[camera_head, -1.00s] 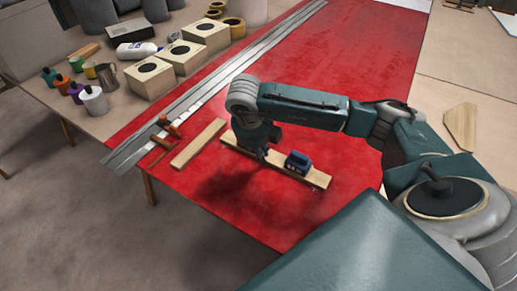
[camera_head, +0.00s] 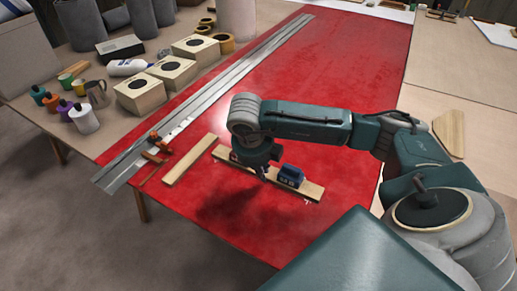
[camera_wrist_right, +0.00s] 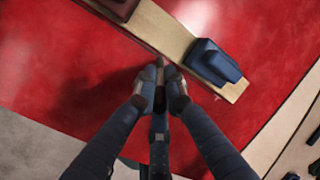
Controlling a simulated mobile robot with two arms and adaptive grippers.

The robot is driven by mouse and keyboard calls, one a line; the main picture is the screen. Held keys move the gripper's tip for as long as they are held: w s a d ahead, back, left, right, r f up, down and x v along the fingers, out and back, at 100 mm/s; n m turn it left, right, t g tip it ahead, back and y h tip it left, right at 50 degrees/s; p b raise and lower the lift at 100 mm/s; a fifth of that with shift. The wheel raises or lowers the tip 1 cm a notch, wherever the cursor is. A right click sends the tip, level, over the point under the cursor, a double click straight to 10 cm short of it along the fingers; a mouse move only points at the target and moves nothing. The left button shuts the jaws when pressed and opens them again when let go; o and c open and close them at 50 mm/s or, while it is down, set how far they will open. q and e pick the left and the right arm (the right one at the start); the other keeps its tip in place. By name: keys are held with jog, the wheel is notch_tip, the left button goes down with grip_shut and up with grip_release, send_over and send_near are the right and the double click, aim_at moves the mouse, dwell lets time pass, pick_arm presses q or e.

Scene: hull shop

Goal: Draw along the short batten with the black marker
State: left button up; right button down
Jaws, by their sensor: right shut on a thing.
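A pale wooden batten (camera_head: 313,190) lies on the red sheet, with a blue weight (camera_head: 291,176) on its nearer part. The wrist view shows the batten (camera_wrist_right: 167,30), the blue weight (camera_wrist_right: 213,62) and a dark red weight (camera_wrist_right: 118,6). A second plain wooden strip (camera_head: 190,159) lies left of it. My right gripper (camera_head: 264,174) points down beside the batten's near edge, between the weights. In the wrist view my right gripper (camera_wrist_right: 161,92) is shut on a slim dark marker (camera_wrist_right: 160,68), mostly hidden by the fingers. Tip contact cannot be told. My left gripper is out of view.
Orange-handled clamps (camera_head: 156,145) and long metal strips (camera_head: 215,93) lie along the sheet's left side. The red sheet (camera_head: 340,80) is clear beyond my arm.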

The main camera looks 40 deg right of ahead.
jog(key=shift+s+d, duration=0.2)
jog(key=shift+s, duration=0.1)
jog(key=shift+s+d, duration=0.2)
jog(key=shift+s, duration=0.35)
jog(key=shift+s, duration=0.1)
jog(key=shift+s+d+b, duration=0.25)
jog(key=shift+s+b, duration=0.1)
jog(key=shift+s, duration=0.25)
jog(key=shift+s, duration=0.1)
jog(key=shift+s+d+b, duration=0.3)
jog(key=shift+s, duration=0.25)
jog(key=shift+s+d+b, duration=0.2)
jog(key=shift+s+b, duration=0.15)
jog(key=shift+s, duration=0.4)
jog(key=shift+d, duration=0.1)
